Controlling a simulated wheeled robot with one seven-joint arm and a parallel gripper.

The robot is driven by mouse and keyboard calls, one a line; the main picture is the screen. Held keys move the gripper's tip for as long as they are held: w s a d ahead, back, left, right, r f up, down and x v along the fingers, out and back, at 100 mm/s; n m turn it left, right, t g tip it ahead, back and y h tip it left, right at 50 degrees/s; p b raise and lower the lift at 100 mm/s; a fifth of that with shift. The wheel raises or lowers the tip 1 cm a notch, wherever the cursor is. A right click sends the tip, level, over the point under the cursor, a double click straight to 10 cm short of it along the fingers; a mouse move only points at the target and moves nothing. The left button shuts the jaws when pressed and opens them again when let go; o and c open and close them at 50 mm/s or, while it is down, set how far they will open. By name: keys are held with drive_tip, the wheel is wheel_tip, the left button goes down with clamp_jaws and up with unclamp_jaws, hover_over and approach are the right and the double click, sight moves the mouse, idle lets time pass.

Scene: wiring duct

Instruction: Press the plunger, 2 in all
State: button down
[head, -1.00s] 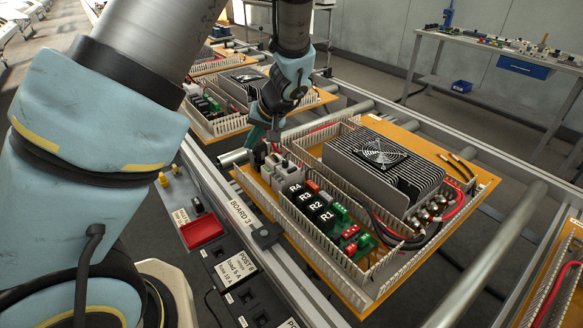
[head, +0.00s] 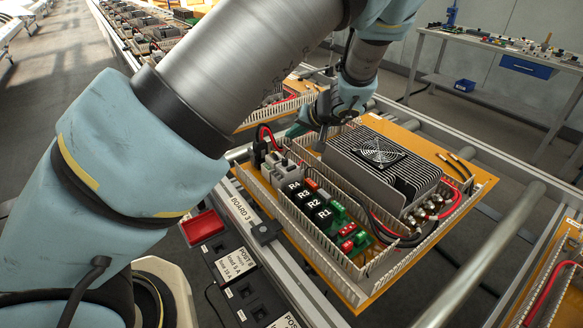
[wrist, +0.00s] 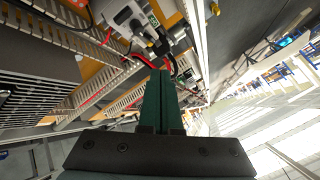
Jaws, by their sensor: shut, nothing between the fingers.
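My gripper shows in the wrist view (wrist: 160,85) as two green fingers pressed together, with nothing between them. In the head view the gripper (head: 297,129) is above the far left part of the board (head: 351,305), beside the finned heatsink (head: 350,160). Contact with the board cannot be told. I cannot make out a plunger for certain in either current view. Grey and white modules (head: 285,170) stand in the far left corner, near black relays marked R1 to R4 (head: 309,200). A light grey module (wrist: 125,15) shows beyond the fingertips in the wrist view.
Slotted wiring duct (head: 345,258) runs along the board. A red tray (head: 202,227) and labelled black panel (head: 235,265) lie on the near rail. Conveyor rollers (head: 490,255) are at right. A workbench (head: 500,60) stands behind. My arm hides the left middle.

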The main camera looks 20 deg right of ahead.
wheel_tip(320, 180, down, 7)
drive_tip(key=b, duration=0.4)
drive_tip(key=shift+f, duration=0.2)
drive_tip(key=shift+f+b, duration=0.65)
drive_tip(key=shift+b, duration=0.05)
drive_tip(key=shift+f, duration=0.1)
idle(1.2)
drive_tip(key=shift+f+b, duration=0.3)
drive_tip(key=shift+b, duration=0.4)
drive_tip(key=shift+f+b, duration=0.55)
drive_tip(key=shift+b, duration=0.1)
idle(0.5)
drive_tip(key=shift+r, duration=0.15)
drive_tip(key=shift+r+p, duration=0.35)
drive_tip(key=shift+r, duration=0.5)
drive_tip(key=shift+r+p, duration=1.1)
drive_tip(key=shift+r, duration=1.4)
